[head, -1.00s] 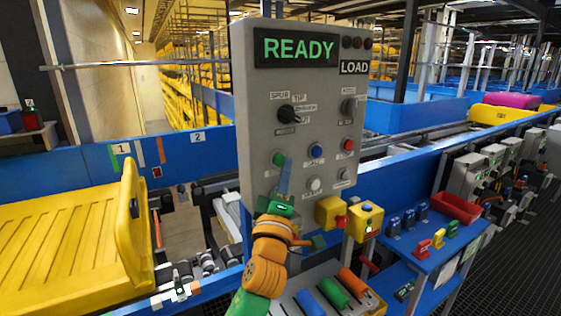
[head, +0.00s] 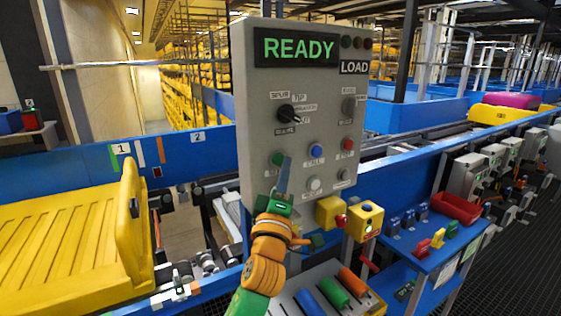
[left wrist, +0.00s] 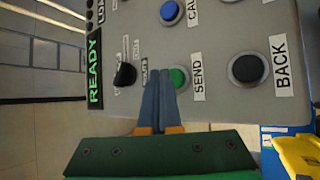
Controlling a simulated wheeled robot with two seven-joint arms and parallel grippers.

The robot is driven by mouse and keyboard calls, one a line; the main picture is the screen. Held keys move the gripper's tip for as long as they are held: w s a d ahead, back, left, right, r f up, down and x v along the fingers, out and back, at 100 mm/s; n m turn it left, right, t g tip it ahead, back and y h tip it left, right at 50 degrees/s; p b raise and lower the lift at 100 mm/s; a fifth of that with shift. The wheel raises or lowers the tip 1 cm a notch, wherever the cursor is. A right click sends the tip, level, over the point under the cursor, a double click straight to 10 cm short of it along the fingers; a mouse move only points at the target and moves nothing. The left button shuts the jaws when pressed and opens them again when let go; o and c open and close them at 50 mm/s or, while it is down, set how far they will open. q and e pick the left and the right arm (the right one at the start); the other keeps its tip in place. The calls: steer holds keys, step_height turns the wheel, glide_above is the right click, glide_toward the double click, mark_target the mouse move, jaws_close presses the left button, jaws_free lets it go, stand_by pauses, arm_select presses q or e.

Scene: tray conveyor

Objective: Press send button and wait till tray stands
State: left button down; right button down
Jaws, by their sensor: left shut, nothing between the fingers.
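The grey control panel (head: 322,200) stands in the middle of the head view, its display (head: 297,48) reading READY in green. The green send button (head: 277,159) is at its lower left; it also shows in the left wrist view (left wrist: 180,78), labelled SEND. My left gripper (head: 285,160) is shut and empty, its blue fingertips (left wrist: 160,88) at the green button's edge and partly covering it. I cannot tell whether they touch it. The yellow tray (head: 70,240) is at the left on the conveyor, with a raised end wall. My right gripper is out of view.
The panel also has a blue CALL button (head: 315,151), a red button (head: 347,144) and a black selector knob (head: 289,113). Yellow boxes (head: 330,213) sit below it. A blue side table (head: 425,250) with a red bin (head: 456,208) stands at right.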

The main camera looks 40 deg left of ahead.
arm_select(q)
steer(key=shift+w+a, duration=0.15)
steer(key=shift+a, duration=0.15)
steer(key=shift+w+a, duration=0.2)
steer(key=shift+a, duration=0.25)
stand_by(0.7)
stand_by(0.3)
steer(key=shift+s+d, duration=0.4)
steer(key=shift+d, duration=0.4)
